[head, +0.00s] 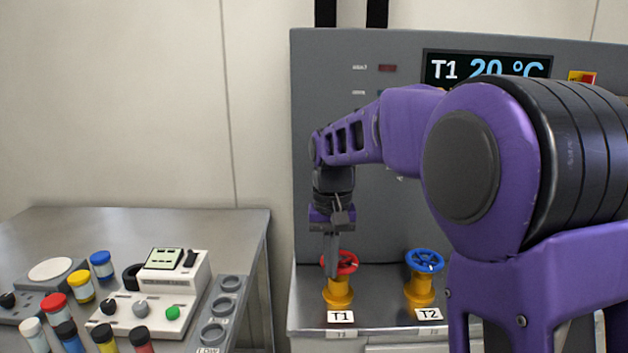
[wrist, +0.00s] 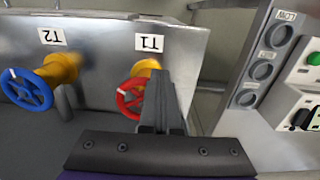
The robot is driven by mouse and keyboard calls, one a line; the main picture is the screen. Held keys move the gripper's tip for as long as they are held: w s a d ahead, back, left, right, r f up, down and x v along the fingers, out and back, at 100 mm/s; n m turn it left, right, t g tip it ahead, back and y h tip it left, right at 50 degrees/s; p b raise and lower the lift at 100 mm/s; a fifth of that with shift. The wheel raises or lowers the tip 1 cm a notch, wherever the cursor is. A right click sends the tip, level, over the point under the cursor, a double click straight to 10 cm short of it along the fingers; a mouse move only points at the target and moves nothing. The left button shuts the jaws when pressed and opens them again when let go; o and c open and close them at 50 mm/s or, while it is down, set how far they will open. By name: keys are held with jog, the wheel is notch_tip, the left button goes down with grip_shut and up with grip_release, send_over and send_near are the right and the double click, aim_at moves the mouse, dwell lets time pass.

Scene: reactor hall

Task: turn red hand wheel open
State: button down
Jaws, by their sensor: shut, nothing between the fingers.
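The red hand wheel (head: 347,263) sits on a yellow valve body (head: 338,292) behind the T1 label, on the grey bench. My gripper (head: 331,268) points down at the wheel, with its fingers shut and empty, and covers the wheel's left part in the head view. In the wrist view the red wheel (wrist: 127,98) shows beside my shut fingers (wrist: 160,78), which hide part of it and of its yellow stem. I cannot tell whether the fingers touch the rim or reach between the spokes.
A blue hand wheel (head: 425,260) on a yellow valve stands to the right, behind the T2 label. A grey cabinet with a display (head: 487,68) reading T1 20 °C rises behind. A side table (head: 120,222) at the left holds coloured-cap bottles and a white instrument (head: 150,300).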

jog(key=shift+d+r, duration=0.1)
jog(key=shift+d, duration=0.35)
jog(key=shift+s+d+p, duration=0.15)
jog(key=shift+d+p, duration=0.55)
jog(key=shift+p, duration=0.05)
jog(key=shift+d+p, duration=0.3)
jog(key=shift+d, duration=0.1)
jog(key=shift+d+p, duration=0.3)
jog(key=shift+d, duration=0.05)
jog(key=shift+w+d, duration=0.2)
jog(key=shift+d, duration=0.05)
jog(key=r+p, duration=0.5)
jog(key=shift+s+d+r+p, duration=0.15)
jog(key=shift+s+r+p, duration=0.2)
jog(key=shift+r+p, duration=0.05)
